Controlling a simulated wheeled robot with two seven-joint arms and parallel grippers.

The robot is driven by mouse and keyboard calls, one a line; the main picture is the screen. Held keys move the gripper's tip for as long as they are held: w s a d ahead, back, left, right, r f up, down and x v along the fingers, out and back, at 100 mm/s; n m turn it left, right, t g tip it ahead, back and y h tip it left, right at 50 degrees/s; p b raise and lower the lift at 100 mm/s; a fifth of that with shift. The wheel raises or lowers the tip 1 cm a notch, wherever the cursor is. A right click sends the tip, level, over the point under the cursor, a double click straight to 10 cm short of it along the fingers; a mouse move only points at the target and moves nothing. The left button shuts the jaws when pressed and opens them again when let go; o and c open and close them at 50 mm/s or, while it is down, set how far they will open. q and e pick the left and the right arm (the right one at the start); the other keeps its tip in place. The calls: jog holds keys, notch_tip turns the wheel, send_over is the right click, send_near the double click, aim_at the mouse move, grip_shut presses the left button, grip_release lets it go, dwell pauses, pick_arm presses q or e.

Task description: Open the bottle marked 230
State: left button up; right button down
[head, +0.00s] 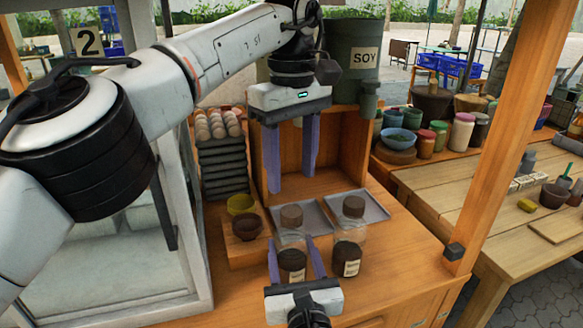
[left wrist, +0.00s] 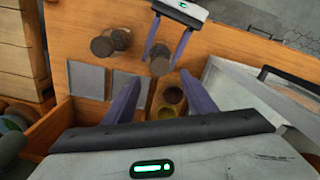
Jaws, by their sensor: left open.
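Two clear bottles with brown caps and dark contents stand on the orange counter, the left bottle (head: 292,264) and the right bottle (head: 349,257). Both carry small pale labels that I cannot read. My left gripper (head: 291,188) is open and empty, fingers pointing down, above and behind the bottles. My right gripper (head: 292,243) reaches in from the front with one finger on each side of the left bottle. I cannot tell whether its fingers press on the glass. In the left wrist view, that bottle's cap (left wrist: 160,52) shows between the right fingers, and the other bottle (left wrist: 118,38) stands to its left.
Two grey trays (head: 372,206) lie behind the bottles. A yellow bowl (head: 240,204) and a brown bowl (head: 247,228) stand left of them. Stacked egg trays (head: 222,170), a glass case and an open wooden box (head: 345,150) close in the left and back. The counter's front right is clear.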

aim_at(292, 210)
pick_arm(q)
jog(key=m, duration=0.8)
jog(key=shift+m, duration=0.3)
jog(key=shift+f, duration=4)
jog(key=c, duration=1.1)
